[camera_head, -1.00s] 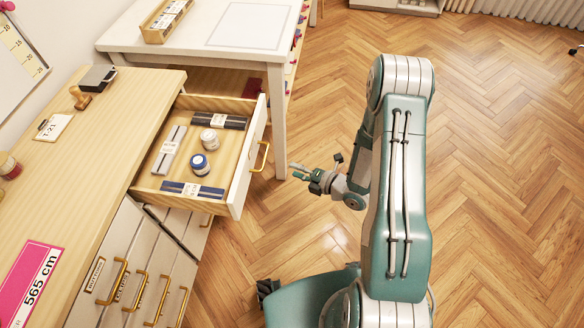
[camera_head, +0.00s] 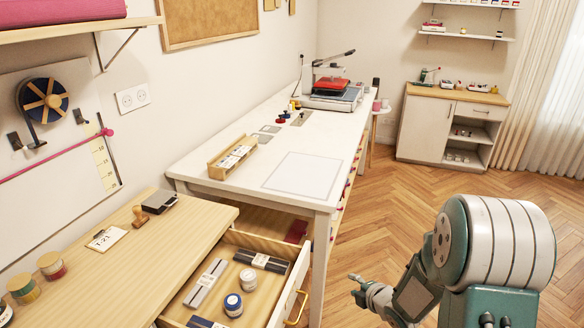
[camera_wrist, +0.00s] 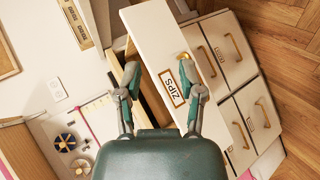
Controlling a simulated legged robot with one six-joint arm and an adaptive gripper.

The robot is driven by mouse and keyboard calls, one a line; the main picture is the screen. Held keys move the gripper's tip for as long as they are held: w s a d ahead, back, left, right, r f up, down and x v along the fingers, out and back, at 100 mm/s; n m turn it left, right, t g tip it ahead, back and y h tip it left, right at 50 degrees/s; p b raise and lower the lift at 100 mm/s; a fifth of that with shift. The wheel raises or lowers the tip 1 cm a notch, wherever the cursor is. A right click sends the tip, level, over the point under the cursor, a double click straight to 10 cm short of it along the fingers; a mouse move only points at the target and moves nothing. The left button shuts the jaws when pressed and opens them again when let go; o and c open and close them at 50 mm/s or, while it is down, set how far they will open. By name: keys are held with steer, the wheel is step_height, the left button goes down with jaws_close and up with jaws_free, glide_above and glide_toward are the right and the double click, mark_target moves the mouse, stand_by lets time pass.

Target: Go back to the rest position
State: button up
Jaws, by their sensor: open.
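My gripper (camera_head: 357,288) is at the lower right of the head view, to the right of the open drawer and apart from it. In the wrist view my gripper (camera_wrist: 158,78) has its two fingers spread with nothing held between them. Beyond the fingers is the white front (camera_wrist: 167,50) of the open drawer, with a ZIPS label and a gold handle (camera_wrist: 185,57). The head view shows the drawer (camera_head: 247,319) pulled out, with zip packs and two round jars (camera_head: 233,304) inside.
A wooden counter (camera_head: 95,270) with a stamp and clipboard is at the left. A white worktable (camera_head: 240,190) stands behind the drawer, holding a wooden box (camera_head: 233,155) and a press (camera_head: 332,90). Wooden floor (camera_head: 400,205) is clear at the right.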

steer(key=s+d+r+m+g+h, duration=0.1)
steer(key=s+d+r+m+h, duration=0.15)
steer(key=r+m, duration=0.45)
steer(key=s+d+r+m+h, duration=0.1)
steer(key=s+r+m+h, duration=0.25)
steer(key=r, duration=0.55)
steer(key=s+a+r+m+g, duration=0.1)
steer(key=s+r+m, duration=0.1)
steer(key=s+m, duration=0.2)
steer(key=s+a+r+m+g+y, duration=0.1)
steer(key=s+a+r+m, duration=0.1)
steer(key=s, duration=0.8)
steer(key=s+a+r+m+g, duration=0.1)
steer(key=s+a+r+m, duration=0.1)
steer(key=s+m, duration=0.3)
steer(key=shift+s+r+m+g, duration=0.4)
steer(key=shift+s+r, duration=0.45)
steer(key=shift+s, duration=0.2)
